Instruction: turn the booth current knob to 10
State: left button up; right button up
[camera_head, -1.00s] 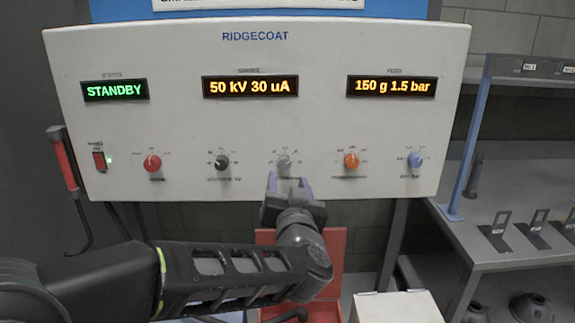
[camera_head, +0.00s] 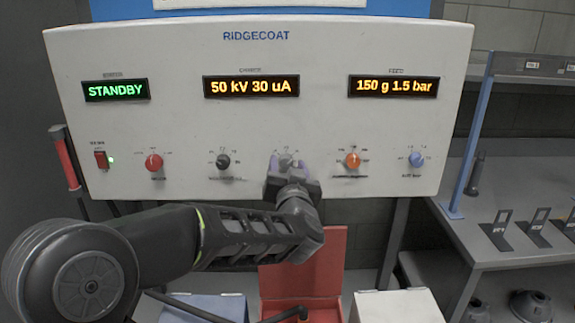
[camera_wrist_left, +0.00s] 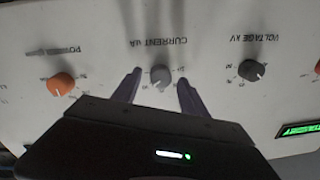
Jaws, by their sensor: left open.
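The current knob is the grey knob (camera_head: 286,161) in the middle of the white RIDGECOAT panel (camera_head: 320,120). In the left wrist view the grey knob (camera_wrist_left: 160,76) sits by an upside-down "CURRENT uA" label. My left gripper (camera_head: 287,164) is in front of the panel at this knob, with its fingers open. In the left wrist view the fingertips of my left gripper (camera_wrist_left: 158,88) stand on either side of the knob, with a gap on both sides. The charge display (camera_head: 251,87) reads 50 kV 30 uA. The gripper partly hides the knob's lower area. My right gripper is not in view.
The black voltage knob (camera_head: 223,161) is left of the grey knob, and the orange knob (camera_head: 352,160) is right of it. A red knob (camera_head: 154,162) and a blue knob (camera_head: 416,159) are farther out. A red open box (camera_head: 285,306) stands below; a grey shelf (camera_head: 510,252) is at right.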

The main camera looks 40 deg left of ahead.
pick_arm(q)
grip_shut()
dwell(0.6)
